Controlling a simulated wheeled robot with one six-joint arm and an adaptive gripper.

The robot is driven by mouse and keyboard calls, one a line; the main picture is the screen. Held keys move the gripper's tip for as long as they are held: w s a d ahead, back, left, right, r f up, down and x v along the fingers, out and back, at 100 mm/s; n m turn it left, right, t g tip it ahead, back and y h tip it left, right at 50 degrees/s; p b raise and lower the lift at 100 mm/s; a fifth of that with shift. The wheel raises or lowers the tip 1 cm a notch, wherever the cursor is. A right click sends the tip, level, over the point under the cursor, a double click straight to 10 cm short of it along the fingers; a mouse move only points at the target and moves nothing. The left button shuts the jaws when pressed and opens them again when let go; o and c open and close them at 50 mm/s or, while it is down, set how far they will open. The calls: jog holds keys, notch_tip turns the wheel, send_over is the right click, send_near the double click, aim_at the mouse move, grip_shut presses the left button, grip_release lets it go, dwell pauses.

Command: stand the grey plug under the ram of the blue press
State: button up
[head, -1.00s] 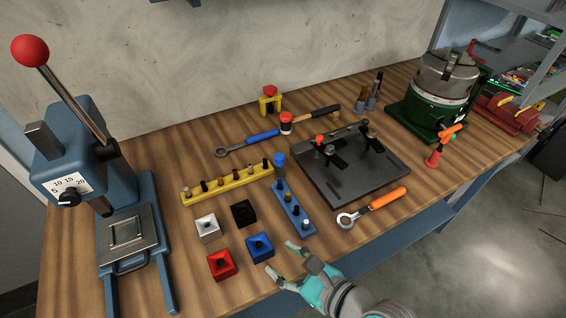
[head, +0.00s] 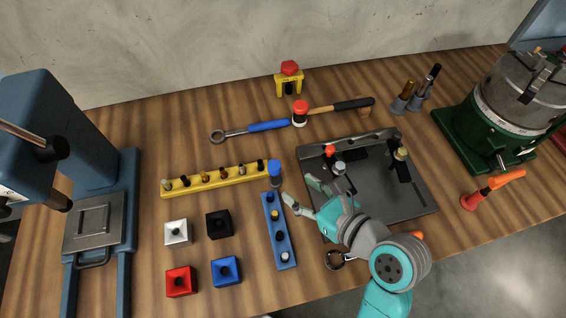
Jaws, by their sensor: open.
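The blue press (head: 95,140) stands at the left, its head cut off by the picture edge. Its grey plate (head: 95,220) is bare, and I cannot clearly make out the ram. A yellow rack (head: 213,181) holds a row of small plugs in black, brown and grey tones. A greyish plug (head: 241,169) stands near its right end; I cannot tell which one is the grey plug. A blue rack (head: 279,244) holds several small plugs, one pale (head: 284,256) at its near end. My gripper (head: 301,190) is open and empty, right of the blue rack's far end.
White (head: 178,232), black (head: 218,224), red (head: 181,281) and blue (head: 226,271) blocks stand between press and blue rack. A blue-topped cylinder (head: 275,174) is close to my gripper. A dark fixture plate (head: 400,195) lies to the right. A wrench (head: 250,128) and mallet (head: 340,107) lie behind.

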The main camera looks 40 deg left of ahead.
aim_at(278, 178)
jog(key=x, duration=0.8)
jog(key=shift+s+a+f, duration=0.1)
jog(key=shift+a+f, duration=0.5)
grip_shut()
